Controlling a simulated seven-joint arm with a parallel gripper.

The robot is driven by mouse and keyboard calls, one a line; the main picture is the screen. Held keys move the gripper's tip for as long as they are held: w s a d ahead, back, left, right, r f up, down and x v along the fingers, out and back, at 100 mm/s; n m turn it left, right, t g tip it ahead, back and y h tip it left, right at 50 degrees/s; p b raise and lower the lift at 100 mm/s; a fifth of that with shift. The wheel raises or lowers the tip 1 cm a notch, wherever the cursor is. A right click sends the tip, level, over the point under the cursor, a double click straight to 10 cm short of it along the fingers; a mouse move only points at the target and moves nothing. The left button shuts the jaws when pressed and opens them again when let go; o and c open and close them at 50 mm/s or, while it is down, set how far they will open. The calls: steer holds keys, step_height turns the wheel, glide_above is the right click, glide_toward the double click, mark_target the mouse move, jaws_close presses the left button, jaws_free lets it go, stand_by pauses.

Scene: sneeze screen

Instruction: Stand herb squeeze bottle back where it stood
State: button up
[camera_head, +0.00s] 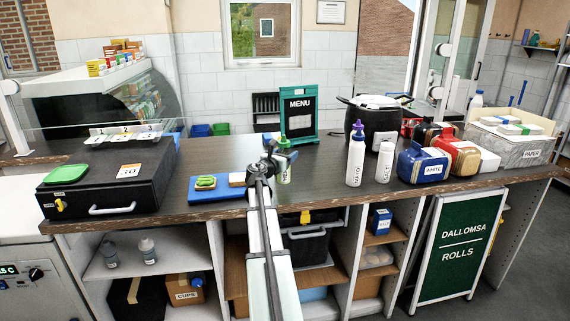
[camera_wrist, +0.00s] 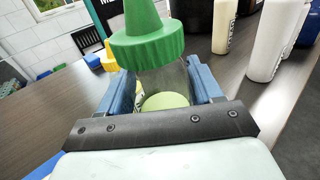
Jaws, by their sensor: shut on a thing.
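The herb squeeze bottle has a green cone cap and a clear body with light green contents. In the head view the bottle (camera_head: 284,175) is upright over the middle of the counter, partly hidden by my arm. In the wrist view the bottle (camera_wrist: 148,48) is between the blue fingers, its cap above them. My gripper (camera_head: 278,162) is shut on its body; the gripper also shows in the wrist view (camera_wrist: 162,88). I cannot tell whether its base touches the counter.
A white mayo bottle (camera_head: 356,160) and another white bottle (camera_head: 385,162) stand to the right. A menu board (camera_head: 301,105) and a black pot (camera_head: 372,122) are behind. Dark counter (camera_head: 325,165) is clear between.

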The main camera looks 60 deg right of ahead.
steer(key=shift+f, duration=1.65)
steer(key=shift+f, duration=0.1)
steer(key=o, duration=1.5)
steer(key=shift+a, duration=0.2)
steer(key=s+a, duration=0.1)
steer(key=a, duration=1)
steer(key=shift+s+a+r, duration=0.2)
steer(key=shift+a+r, duration=0.05)
steer(key=shift+a, duration=0.1)
